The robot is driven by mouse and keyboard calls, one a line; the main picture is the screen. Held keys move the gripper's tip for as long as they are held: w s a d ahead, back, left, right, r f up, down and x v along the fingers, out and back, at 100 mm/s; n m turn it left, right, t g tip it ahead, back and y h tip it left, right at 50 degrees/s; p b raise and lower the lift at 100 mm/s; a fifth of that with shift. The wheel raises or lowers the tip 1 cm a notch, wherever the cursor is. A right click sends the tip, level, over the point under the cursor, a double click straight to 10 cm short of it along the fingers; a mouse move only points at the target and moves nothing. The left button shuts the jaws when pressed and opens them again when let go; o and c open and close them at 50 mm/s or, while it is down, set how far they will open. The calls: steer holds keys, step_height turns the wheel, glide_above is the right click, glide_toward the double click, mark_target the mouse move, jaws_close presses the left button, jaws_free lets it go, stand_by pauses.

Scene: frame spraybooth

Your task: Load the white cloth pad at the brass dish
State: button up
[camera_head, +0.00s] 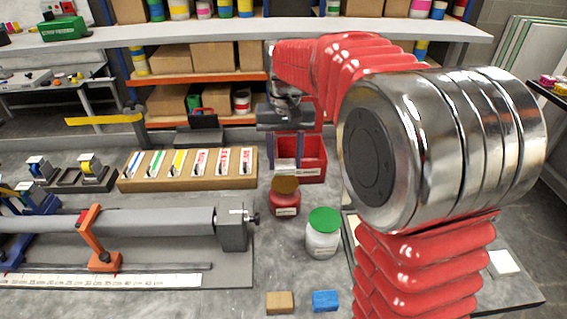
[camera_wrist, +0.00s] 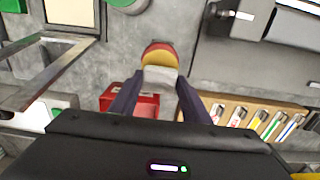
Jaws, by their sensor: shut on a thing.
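The white cloth pad (camera_wrist: 160,79) is between the two dark blue fingers of my gripper (camera_wrist: 159,84), which is shut on it. In the head view, my gripper (camera_head: 287,166) points down, and the pad shows small and pale between its fingertips. The brass dish (camera_head: 285,184) sits on top of a red jar (camera_head: 285,204), just below and in front of the pad. In the wrist view, the brass dish (camera_wrist: 158,55) lies just beyond the pad, which overlaps its near edge. I cannot tell whether they touch.
A red bin (camera_head: 313,160) stands close behind the gripper. A green-lidded white jar (camera_head: 322,238) stands to the right of the red jar. A wooden rack of labelled cards (camera_head: 188,182) and a clamped grey tube (camera_head: 110,220) are to the left.

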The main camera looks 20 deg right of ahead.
steer(key=shift+r, duration=0.95)
steer(key=shift+s, duration=0.15)
